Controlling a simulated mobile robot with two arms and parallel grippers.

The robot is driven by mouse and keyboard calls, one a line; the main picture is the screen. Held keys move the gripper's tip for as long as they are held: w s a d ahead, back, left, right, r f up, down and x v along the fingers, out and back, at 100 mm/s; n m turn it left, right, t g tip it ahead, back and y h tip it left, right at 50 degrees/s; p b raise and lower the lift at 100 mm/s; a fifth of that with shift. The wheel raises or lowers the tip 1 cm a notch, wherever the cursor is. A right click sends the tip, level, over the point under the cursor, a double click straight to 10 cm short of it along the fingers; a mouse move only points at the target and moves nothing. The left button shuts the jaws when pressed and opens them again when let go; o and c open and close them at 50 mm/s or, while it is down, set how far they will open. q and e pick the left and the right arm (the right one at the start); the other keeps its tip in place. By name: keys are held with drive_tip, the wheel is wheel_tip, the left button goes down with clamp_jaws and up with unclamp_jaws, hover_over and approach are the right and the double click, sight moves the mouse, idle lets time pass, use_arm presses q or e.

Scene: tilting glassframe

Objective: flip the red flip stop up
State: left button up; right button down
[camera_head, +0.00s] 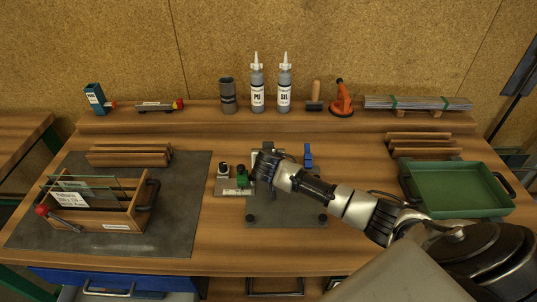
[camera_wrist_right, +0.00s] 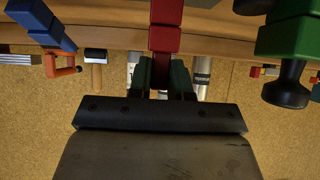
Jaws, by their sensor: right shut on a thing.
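The red flip stop (camera_wrist_right: 165,28) shows in the right wrist view as a red bar between the fingertips of my right gripper (camera_wrist_right: 164,64). The dark fingers are shut on its end. In the head view my right gripper (camera_head: 262,168) is at the fixture in the middle of the bench and hides the red stop. Whether the stop lies flat or is raised I cannot tell. My left gripper is not in view.
A blue stop (camera_head: 308,156) stands right of the gripper and a green clamp-like part (camera_head: 242,177) left of it. A glass rack (camera_head: 100,208) is at left, a green tray (camera_head: 458,190) at right. Bottles (camera_head: 257,90) stand on the back shelf.

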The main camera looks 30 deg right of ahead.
drive_tip(key=shift+s+a+f+t+h+b, duration=0.25)
drive_tip(key=shift+s+t+h+b, duration=0.1)
drive_tip(key=shift+t+b, duration=0.2)
drive_tip(key=c, duration=1)
unclamp_jaws()
drive_tip(key=shift+r, duration=0.1)
drive_tip(key=shift+c, duration=0.2)
drive_tip(key=shift+s, duration=0.15)
drive_tip(key=b+v, duration=0.1)
drive_tip(key=v, duration=0.9)
drive_tip(key=shift+s+a+b, duration=0.2)
drive_tip(key=shift+s+b, duration=0.1)
